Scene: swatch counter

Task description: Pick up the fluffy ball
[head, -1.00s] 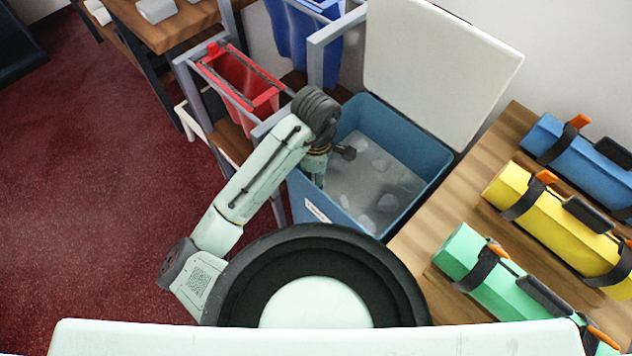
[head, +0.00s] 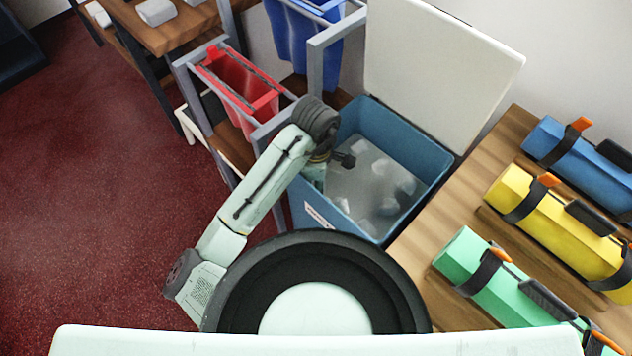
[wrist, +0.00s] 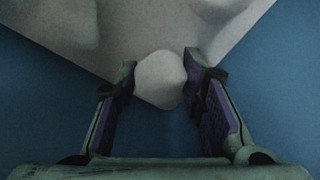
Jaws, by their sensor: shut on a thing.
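In the wrist view a pale, rounded fluffy ball (wrist: 160,79) sits between the two fingertips of my gripper (wrist: 158,82). The fingers are shut on it, one on each side. In the head view my gripper (head: 343,160) reaches down into an open blue bin (head: 318,208) at its left inner side. The held ball is hidden from the head view by my arm. Several other pale, lumpy pieces (head: 380,168) lie on the grey bottom of the bin, some blurred.
The bin's white lid (head: 440,70) stands raised behind it. A rack with a red container (head: 240,85) and a blue container (head: 303,40) is at the left and back. A wooden table with blue, yellow (head: 560,225) and green rolls stands at the right. Red floor at left is clear.

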